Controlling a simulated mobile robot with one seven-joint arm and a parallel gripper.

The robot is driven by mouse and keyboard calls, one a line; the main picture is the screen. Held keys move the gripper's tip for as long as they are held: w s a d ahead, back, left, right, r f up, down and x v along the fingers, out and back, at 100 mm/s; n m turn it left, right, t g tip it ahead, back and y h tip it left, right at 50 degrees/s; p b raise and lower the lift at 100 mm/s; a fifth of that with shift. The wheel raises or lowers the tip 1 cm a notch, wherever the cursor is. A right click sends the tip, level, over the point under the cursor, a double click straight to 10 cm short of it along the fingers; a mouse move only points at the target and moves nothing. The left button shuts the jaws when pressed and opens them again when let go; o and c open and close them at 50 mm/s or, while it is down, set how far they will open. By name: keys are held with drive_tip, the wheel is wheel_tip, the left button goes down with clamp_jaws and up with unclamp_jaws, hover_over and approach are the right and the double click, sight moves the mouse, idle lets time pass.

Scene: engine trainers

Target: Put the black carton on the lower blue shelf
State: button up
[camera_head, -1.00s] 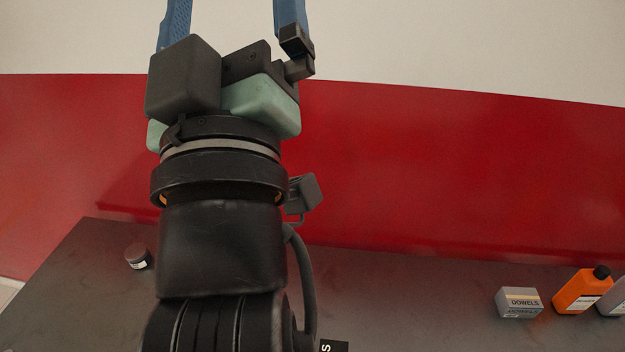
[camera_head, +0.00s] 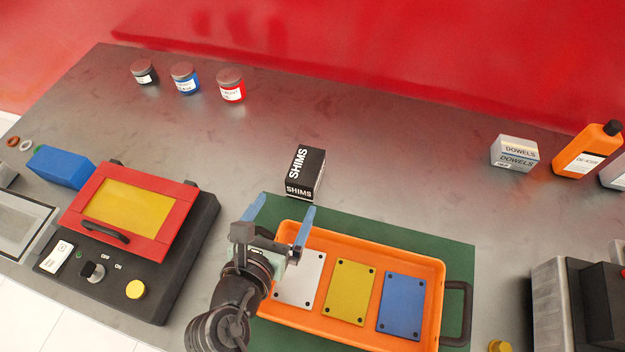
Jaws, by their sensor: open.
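The black carton (camera_head: 305,172), lettered SHIMS in white, stands on the grey bench near the middle of the view, just behind the orange tray. My gripper (camera_head: 286,203) is open, with its two blue fingers spread and pointing toward the carton's near side. In the picture the fingertips are just below the carton, with the right one close to its lower edge. Nothing is between the fingers. I cannot tell the height of the fingers above the bench. No blue shelf shows in this view.
An orange tray (camera_head: 437,300) with white, yellow and blue plates lies on a green mat (camera_head: 461,250). A red-framed device (camera_head: 160,240) stands left. Several jars (camera_head: 185,78) are at the back left. A DOWELS box (camera_head: 514,152) and orange bottle (camera_head: 588,150) stand right. Bench around the carton is clear.

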sight(301, 177)
drive_tip(key=x, duration=0.6)
drive_tip(key=shift+w+b, duration=0.2)
drive_tip(key=shift+b, duration=0.15)
drive_tip(key=shift+b+x, duration=0.45)
drive_tip(key=shift+x, duration=2.7)
drive_tip(key=shift+d+r, duration=0.15)
drive_tip(key=shift+d, duration=0.05)
drive_tip(key=shift+r, duration=0.1)
clamp_jaws()
